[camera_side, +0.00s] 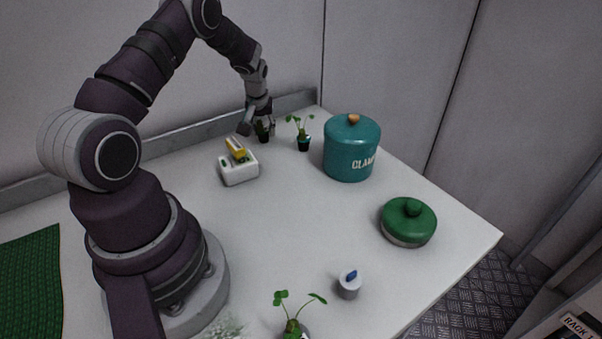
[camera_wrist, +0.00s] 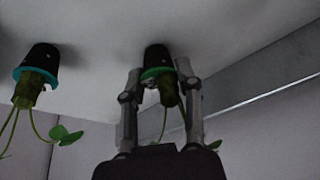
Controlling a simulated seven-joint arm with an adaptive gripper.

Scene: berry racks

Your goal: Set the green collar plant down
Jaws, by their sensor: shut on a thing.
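The green collar plant (camera_wrist: 157,62) is a small seedling in a black pot with a green ring. My gripper (camera_wrist: 159,72) is shut on it, one finger on each side of the collar. In the side view my gripper (camera_side: 259,130) points down at the back of the table, and the held pot (camera_side: 263,137) shows partly between the fingers. The pot is upright, at or just above the table top; I cannot tell if it touches. The wrist view is upside down, with the table at the top.
A teal collar plant (camera_side: 303,143) stands close to the right of my gripper. A teal canister (camera_side: 350,150) is beyond it. A white block with a yellow piece (camera_side: 238,168) sits in front. A green lidded pot (camera_side: 408,222), a small white cup (camera_side: 348,287) and another plant (camera_side: 292,327) are nearer.

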